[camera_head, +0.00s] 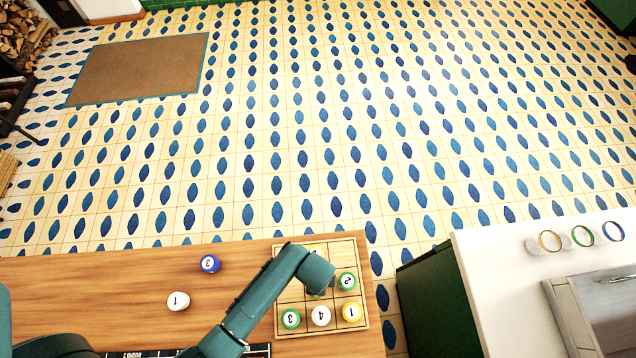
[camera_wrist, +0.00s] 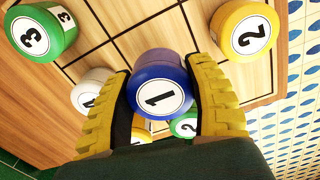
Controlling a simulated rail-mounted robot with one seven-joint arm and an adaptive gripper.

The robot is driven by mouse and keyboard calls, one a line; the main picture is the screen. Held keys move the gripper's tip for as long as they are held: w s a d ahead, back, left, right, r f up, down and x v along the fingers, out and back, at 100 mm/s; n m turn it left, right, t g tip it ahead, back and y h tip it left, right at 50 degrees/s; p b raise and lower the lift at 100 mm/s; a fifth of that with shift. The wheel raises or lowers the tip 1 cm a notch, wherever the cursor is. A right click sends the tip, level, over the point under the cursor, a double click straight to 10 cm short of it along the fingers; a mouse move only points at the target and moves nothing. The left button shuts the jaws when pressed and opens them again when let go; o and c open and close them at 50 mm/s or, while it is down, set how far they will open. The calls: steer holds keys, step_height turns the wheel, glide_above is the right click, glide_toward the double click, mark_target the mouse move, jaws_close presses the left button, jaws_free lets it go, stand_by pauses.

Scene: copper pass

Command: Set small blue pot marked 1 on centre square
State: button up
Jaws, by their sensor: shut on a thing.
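The small blue pot marked 1 (camera_wrist: 161,85) is between the yellow fingers of my gripper (camera_wrist: 162,98) in the wrist view, its numbered top facing the camera. My gripper is shut on it, over the middle of the wooden grid board (camera_head: 278,265). In the head view my arm hides the pot and most of the centre square. Around it on the board are a green pot marked 3 (camera_head: 290,319), a white pot marked 4 (camera_head: 320,317), a yellow pot marked 1 (camera_head: 351,312), a green pot marked 2 (camera_head: 346,281) and a yellow pot marked 2 (camera_wrist: 244,32). I cannot tell whether the blue pot touches the board.
A blue pot marked 3 (camera_head: 210,264) and a white pot marked 1 (camera_head: 178,301) stand on the wooden counter (camera_head: 80,285) left of the board.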

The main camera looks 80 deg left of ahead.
steer(key=shift+f, duration=1.8)
steer(key=shift+f+b, duration=0.2)
steer(key=shift+b, duration=0.1)
steer(key=o, duration=1.2)
steer(key=shift+r, duration=0.1)
